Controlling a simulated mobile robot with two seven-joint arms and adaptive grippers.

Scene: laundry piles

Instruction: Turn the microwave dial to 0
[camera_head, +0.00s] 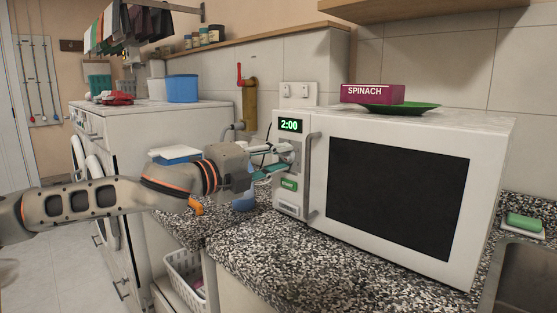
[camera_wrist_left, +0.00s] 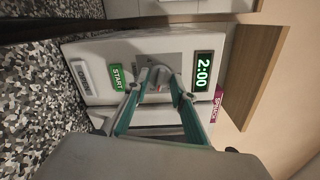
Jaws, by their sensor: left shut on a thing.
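The white microwave (camera_head: 316,210) stands on a speckled counter with its dark door closed. Its green display (camera_head: 290,125) reads 2:00. The dial (camera_wrist_left: 157,86) sits on the control panel between the display and the green START button (camera_wrist_left: 117,77). My left gripper (camera_head: 285,160) reaches the panel from the left and is shut on the dial. In the left wrist view its two teal-edged fingers (camera_wrist_left: 157,80) close in around the dial and partly cover it. The dial's exact pointer setting is too small to read. My right gripper is in neither view.
A green plate (camera_head: 415,108) and a SPINACH box (camera_head: 372,93) lie on top of the microwave. The door handle (camera_head: 310,175) stands out just right of the panel. A blue container (camera_head: 182,88) sits on the white washer at left. A sink (camera_head: 525,270) is at right.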

